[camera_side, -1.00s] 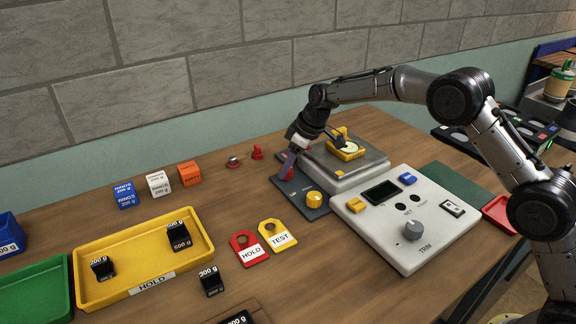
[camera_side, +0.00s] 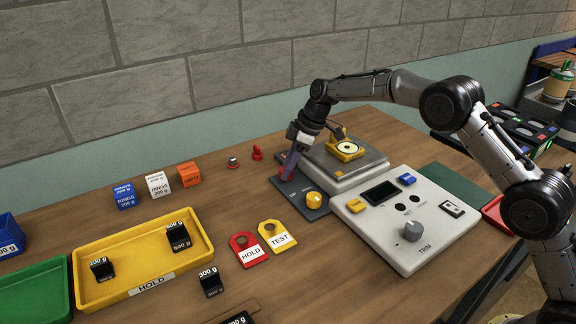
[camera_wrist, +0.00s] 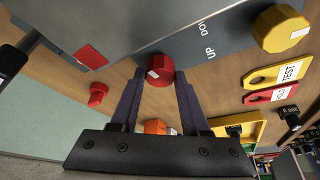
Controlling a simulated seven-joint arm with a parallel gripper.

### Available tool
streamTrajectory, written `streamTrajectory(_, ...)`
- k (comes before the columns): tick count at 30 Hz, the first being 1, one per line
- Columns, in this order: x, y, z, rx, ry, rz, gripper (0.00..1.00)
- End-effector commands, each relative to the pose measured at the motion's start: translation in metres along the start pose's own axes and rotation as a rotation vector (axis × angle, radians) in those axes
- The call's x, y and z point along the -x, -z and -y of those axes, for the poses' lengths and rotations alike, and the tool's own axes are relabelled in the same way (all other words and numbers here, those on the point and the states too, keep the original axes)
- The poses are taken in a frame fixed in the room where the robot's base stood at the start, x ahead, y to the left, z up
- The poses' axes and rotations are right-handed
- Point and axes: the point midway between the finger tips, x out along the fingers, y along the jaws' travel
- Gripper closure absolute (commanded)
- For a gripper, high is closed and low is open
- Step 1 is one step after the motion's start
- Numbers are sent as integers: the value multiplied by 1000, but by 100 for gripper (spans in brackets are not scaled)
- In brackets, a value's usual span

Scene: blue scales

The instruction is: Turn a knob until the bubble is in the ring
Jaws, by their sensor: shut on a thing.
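My gripper (camera_wrist: 160,82) is shut on a red knob (camera_wrist: 159,67) with a white mark, at the edge of a dark grey panel (camera_wrist: 208,62) lettered "UP" and "DOWN". In the side view my gripper (camera_side: 287,174) points down at the panel's far left end and mostly hides the red knob. A yellow knob (camera_side: 313,200) stands on the same panel, nearer the front, and nothing touches it. The bubble level, a yellow block with a pale round face (camera_side: 347,148), sits on the scale's plate (camera_side: 366,163). The bubble is too small to place against the ring.
A white console (camera_side: 375,232) with a grey TRIM knob (camera_side: 412,230) stands right of the panel. Red HOLD (camera_side: 249,250) and yellow TEST (camera_side: 277,236) tags lie in front. A yellow tray (camera_side: 110,243) holds black weights. Small red pieces (camera_side: 257,153) lie behind my gripper.

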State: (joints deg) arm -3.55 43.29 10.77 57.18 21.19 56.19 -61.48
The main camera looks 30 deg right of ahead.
Motion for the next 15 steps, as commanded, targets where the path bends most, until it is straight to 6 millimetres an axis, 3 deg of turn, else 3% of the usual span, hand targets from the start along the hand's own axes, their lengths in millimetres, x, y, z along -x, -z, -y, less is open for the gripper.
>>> streamTrajectory(2,1,-1,0,0,0,2,100)
streamTrajectory(3,1,-1,0,0,0,2,52)
streamTrajectory(7,0,0,0,0,-1,2,29)
streamTrajectory(8,0,0,0,0,-1,2,24)
streamTrajectory(15,0,0,0,-1,-1,1,24)
